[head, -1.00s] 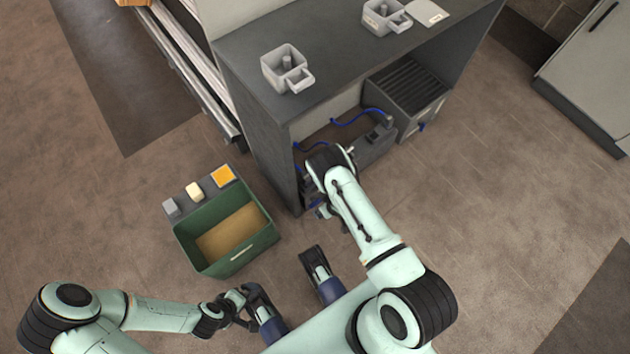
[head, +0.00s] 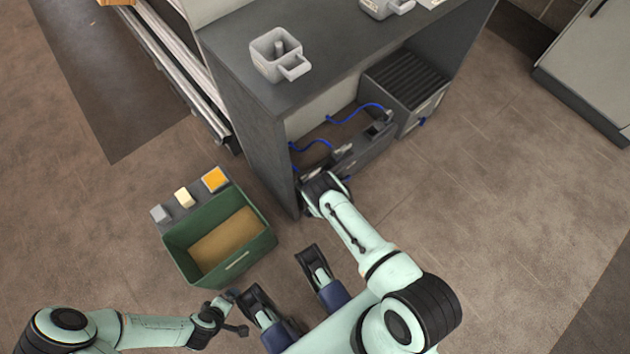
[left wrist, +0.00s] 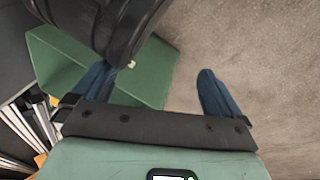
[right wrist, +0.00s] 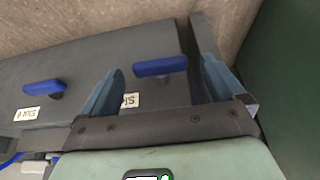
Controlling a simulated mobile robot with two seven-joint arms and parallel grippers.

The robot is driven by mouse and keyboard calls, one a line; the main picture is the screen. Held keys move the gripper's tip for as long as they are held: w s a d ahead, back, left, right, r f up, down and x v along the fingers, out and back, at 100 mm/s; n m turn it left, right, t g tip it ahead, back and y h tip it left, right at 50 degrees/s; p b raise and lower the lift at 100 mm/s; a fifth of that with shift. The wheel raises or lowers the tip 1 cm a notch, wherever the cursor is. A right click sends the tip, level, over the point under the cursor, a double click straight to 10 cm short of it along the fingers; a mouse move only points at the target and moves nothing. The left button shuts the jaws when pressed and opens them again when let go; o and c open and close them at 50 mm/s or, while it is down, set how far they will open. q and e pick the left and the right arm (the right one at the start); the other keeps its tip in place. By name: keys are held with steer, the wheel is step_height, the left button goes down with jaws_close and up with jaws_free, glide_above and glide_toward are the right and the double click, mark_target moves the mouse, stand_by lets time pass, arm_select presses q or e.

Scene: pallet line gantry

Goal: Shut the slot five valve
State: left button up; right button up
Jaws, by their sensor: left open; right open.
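In the right wrist view, a blue valve handle (right wrist: 160,66) lies crosswise on a dark grey box face. Its label (right wrist: 130,100) is partly hidden by a finger; only "Sl" shows, so its number cannot be read. My right gripper (right wrist: 160,88) is open, its fingers on either side of this handle; contact cannot be told. Another blue handle (right wrist: 45,87), also crosswise, lies to the left with a label (right wrist: 25,113) reading Slot 4. In the head view my right wrist is low at the cabinet's near end and hides these handles. My left gripper (left wrist: 157,90) is open and empty.
The dark cabinet (head: 262,140) has a vented unit (head: 405,90) and blue hoses inside, and a grey cup (head: 275,60) on top. A green bin (head: 192,268) stands on the floor to the left. Open floor lies to the right.

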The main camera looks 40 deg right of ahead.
arm_select(q)
steer(key=shift+s+f, duration=0.2)
steer(key=shift+s, duration=0.05)
arm_select(e)
steer(key=shift+f, duration=0.2)
steer(key=c, duration=1.1)
steer(key=shift+o, duration=0.3)
steer(key=shift+a+h+p, duration=0.25)
steer(key=shift+h+p, duration=0.1)
steer(key=shift+h, duration=0.15)
arm_select(q)
steer(key=shift+w+d+r, duration=0.1)
steer(key=shift+w+r, duration=0.35)
steer(key=shift+w, duration=0.05)
arm_select(e)
steer(key=shift+a+n+h, duration=0.15)
steer(key=shift+n+h, duration=0.15)
steer(key=shift+h, duration=0.5)
